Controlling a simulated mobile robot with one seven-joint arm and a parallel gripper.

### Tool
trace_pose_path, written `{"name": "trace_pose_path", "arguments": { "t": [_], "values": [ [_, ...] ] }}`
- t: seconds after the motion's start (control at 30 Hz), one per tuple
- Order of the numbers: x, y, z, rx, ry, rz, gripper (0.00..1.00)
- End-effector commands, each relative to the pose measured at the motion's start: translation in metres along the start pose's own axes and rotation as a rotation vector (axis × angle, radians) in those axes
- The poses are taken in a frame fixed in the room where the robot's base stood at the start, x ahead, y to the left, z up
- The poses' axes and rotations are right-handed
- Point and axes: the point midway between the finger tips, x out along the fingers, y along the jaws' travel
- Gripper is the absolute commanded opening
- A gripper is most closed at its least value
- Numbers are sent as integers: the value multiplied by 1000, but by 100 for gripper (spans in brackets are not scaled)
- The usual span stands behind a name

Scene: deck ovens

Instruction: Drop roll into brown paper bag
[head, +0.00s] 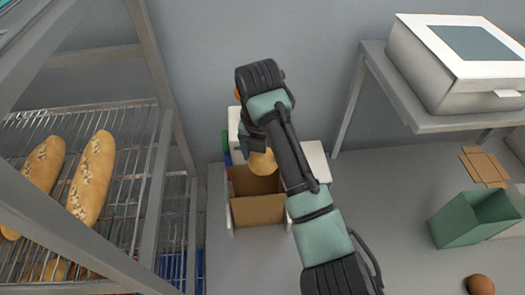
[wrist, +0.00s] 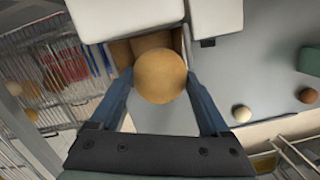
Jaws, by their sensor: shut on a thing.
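A round golden-brown roll (wrist: 161,76) sits between the two blue fingers of my gripper (wrist: 163,88) in the wrist view. The roll also shows in the head view (head: 263,162), partly hidden behind my gripper (head: 258,152). My gripper is shut on it and holds it above the open brown paper bag (head: 257,211). In the wrist view the bag (wrist: 122,53) shows behind the roll, which covers part of its opening. The bag stands upright between white things. The inside of the bag is mostly hidden.
A wire rack (head: 120,140) with long seeded loaves (head: 92,177) stands at the left. A green open box (head: 474,217) and a brown round item (head: 480,285) are on the counter at the right. A white box (head: 455,60) sits on a raised shelf.

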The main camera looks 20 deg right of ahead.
Motion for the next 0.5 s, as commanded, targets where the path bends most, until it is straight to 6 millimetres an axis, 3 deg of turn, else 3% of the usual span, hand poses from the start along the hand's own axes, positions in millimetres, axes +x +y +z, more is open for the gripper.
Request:
{"name": "trace_pose_path", "arguments": {
  "t": [0.03,0.2,0.5],
  "values": [
    [13,0,-2,0,0,0,27],
    [28,0,-4,1,0,0,27],
    [30,0,-5,1,0,0,27]
  ]
}}
